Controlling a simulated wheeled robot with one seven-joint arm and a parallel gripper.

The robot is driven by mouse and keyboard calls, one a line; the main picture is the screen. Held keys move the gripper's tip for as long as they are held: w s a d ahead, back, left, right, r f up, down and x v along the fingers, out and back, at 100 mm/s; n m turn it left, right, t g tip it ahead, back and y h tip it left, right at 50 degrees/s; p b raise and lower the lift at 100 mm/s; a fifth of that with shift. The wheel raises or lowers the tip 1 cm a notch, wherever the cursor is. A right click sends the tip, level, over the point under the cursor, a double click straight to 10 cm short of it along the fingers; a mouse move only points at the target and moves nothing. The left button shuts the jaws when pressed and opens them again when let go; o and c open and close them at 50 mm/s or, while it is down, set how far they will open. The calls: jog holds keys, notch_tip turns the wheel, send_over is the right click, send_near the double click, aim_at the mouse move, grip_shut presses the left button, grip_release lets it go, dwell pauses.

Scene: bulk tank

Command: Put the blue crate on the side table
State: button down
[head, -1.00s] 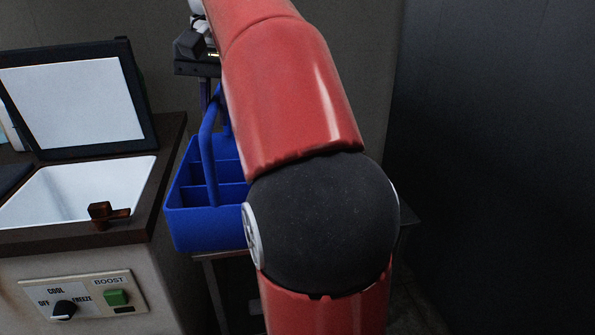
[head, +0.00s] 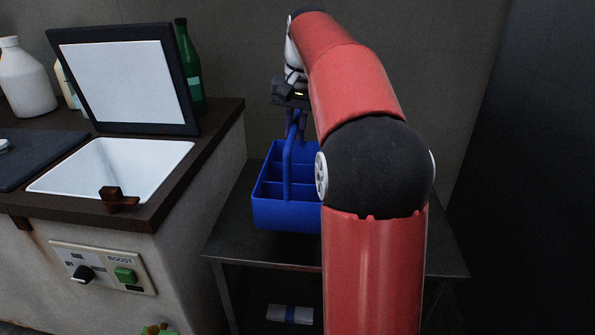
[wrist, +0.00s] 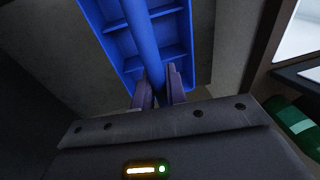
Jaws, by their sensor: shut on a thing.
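The blue crate (head: 285,215) is an open, divided carrier with a tall hoop handle, seen upright in the head view. My gripper (head: 297,125) is shut on the top of its handle. The wrist view shows my fingers (wrist: 158,88) closed around the handle bar, with the crate's compartments (wrist: 125,40) beyond. The dark side table (head: 232,225) lies under the crate. I cannot tell whether the crate's base touches the tabletop or hangs just above it. My red arm hides the crate's right side and part of the table.
A counter with a white basin (head: 110,165) and raised lid (head: 120,85) stands left of the table. A green bottle (head: 188,70) and a white jug (head: 22,80) are on it. A wall is close behind. A small packet (head: 290,314) lies below the tabletop.

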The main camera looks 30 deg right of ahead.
notch_tip(320, 180, down, 8)
jog(key=b, duration=0.7)
jog(key=shift+f+b, duration=0.2)
jog(key=shift+b, duration=0.2)
jog(key=shift+r, duration=0.15)
jog(key=c, duration=1.8)
grip_release()
jog(key=shift+f, duration=0.2)
jog(key=shift+c, duration=0.2)
jog(key=o, duration=0.4)
jog(key=shift+o, duration=0.2)
